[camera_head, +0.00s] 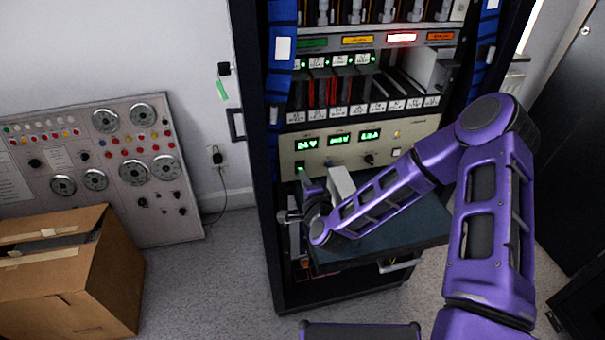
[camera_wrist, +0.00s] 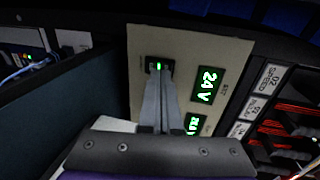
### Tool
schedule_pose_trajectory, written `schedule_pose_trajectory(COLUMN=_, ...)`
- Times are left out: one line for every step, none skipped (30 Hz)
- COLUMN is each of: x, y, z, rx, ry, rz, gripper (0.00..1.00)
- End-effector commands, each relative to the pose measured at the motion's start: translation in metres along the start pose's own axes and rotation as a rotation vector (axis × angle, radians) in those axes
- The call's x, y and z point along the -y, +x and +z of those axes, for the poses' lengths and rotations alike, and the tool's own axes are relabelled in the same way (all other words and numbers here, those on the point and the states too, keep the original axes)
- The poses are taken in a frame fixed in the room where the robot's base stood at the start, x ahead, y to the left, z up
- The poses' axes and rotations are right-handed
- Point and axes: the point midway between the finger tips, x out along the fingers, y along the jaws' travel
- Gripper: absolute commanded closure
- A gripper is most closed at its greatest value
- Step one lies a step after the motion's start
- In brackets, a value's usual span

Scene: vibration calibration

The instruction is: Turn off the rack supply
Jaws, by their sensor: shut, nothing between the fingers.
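The rack supply is a beige panel (camera_head: 398,130) in the rack with green lit displays, one reading 24 V. In the wrist view its face (camera_wrist: 190,50) appears turned on its side, with the 24 V display (camera_wrist: 208,84) lit. A small black rocker switch (camera_wrist: 159,64) with a green light sits on the panel. My gripper (camera_wrist: 159,74) is shut and empty, its fingertips at the switch and covering its lower part. I cannot tell whether they touch it.
A dark shelf (camera_head: 400,238) juts out below the panel, under my arm. Above the panel are labelled modules (camera_head: 365,105) and a row of coloured lamps, the red one (camera_head: 402,38) bright. A cardboard box (camera_head: 110,275) and a dial panel (camera_head: 100,150) stand at left.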

Motion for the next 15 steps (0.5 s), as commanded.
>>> schedule_pose_trajectory(x=0.0018, y=0.0051, z=-0.0001, rx=-0.001, ry=0.0, rz=-0.001, gripper=1.0)
schedule_pose_trajectory(x=0.0025, y=0.0073, z=-0.0001, rx=-0.001, ry=0.0, rz=-0.001, gripper=1.0)
schedule_pose_trajectory(x=0.0032, y=0.0099, z=-0.0001, rx=-0.001, ry=0.0, rz=0.0, gripper=1.0)
schedule_pose_trajectory(x=0.0037, y=0.0114, z=-0.0001, rx=-0.001, ry=0.0, rz=0.0, gripper=1.0)
schedule_pose_trajectory(x=0.004, y=0.0125, z=-0.0001, rx=-0.001, ry=0.0, rz=0.0, gripper=1.0)
schedule_pose_trajectory(x=0.0043, y=0.0134, z=0.0, rx=0.0, ry=0.0, rz=0.0, gripper=1.0)
schedule_pose_trajectory(x=0.0044, y=0.0138, z=0.0, rx=0.0, ry=0.0, rz=0.0, gripper=1.0)
schedule_pose_trajectory(x=0.0045, y=0.0141, z=0.0, rx=0.0, ry=0.0, rz=0.0, gripper=1.0)
schedule_pose_trajectory(x=0.0045, y=0.0142, z=0.0, rx=0.0, ry=0.0, rz=0.0, gripper=1.0)
schedule_pose_trajectory(x=0.0045, y=0.0141, z=0.0001, rx=0.0, ry=0.0, rz=0.0, gripper=1.0)
schedule_pose_trajectory(x=0.0044, y=0.0141, z=0.0001, rx=0.0, ry=0.0, rz=0.0, gripper=1.0)
schedule_pose_trajectory(x=0.0044, y=0.014, z=0.0, rx=0.0, ry=0.0, rz=0.0, gripper=1.0)
schedule_pose_trajectory(x=0.0044, y=0.014, z=0.0001, rx=0.0, ry=0.0, rz=0.0, gripper=1.0)
schedule_pose_trajectory(x=0.0044, y=0.014, z=0.0001, rx=0.0, ry=0.0, rz=0.0, gripper=1.0)
schedule_pose_trajectory(x=0.0044, y=0.014, z=0.0001, rx=0.0, ry=0.0, rz=0.0, gripper=1.0)
